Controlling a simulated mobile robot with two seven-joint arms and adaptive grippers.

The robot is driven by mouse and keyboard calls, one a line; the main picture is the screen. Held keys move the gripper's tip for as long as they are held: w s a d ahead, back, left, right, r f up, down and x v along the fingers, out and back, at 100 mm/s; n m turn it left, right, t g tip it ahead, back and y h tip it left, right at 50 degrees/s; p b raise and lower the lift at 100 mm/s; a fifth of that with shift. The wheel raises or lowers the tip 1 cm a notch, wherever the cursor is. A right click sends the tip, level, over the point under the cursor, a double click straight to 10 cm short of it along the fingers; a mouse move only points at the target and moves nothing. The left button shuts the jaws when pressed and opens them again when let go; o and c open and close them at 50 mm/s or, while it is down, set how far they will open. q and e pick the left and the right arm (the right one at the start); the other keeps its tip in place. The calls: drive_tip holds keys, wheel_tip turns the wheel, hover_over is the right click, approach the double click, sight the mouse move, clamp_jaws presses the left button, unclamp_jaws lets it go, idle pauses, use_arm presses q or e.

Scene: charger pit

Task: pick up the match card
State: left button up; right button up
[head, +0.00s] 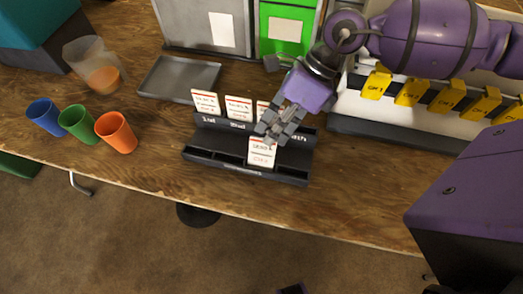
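A black card rack (205,152) stands on the wooden table, with a raised back row labelled "1st", "2nd" and so on, and a lower front tray. One white card with a red top edge (262,154) stands upright in the front tray, a little right of its middle. I take it for the match card. My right gripper (270,132) points down at the top of this card, its fingertips at or just above the top edge. The fingers' gap and any contact are unclear. My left gripper is not in view.
Several cards, including one at the left (205,102), stand in the back row, one partly behind my gripper. Blue, green and orange cups (116,133) and a clear tumbler (95,64) are at left. A grey tray (180,79) lies behind. Yellow tags (411,92) hang at right.

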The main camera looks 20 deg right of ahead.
sight(264, 145)
drive_tip(key=x, duration=0.4)
drive_tip(key=shift+d, duration=0.1)
drive_tip(key=shift+f, duration=0.35)
drive_tip(key=shift+a+f, duration=0.2)
drive_tip(key=shift+a, duration=0.1)
clamp_jaws()
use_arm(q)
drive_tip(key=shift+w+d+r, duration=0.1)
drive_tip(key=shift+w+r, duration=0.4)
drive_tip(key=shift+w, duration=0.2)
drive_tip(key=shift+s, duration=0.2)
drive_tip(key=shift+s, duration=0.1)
use_arm(e)
drive_tip(key=shift+r, duration=0.15)
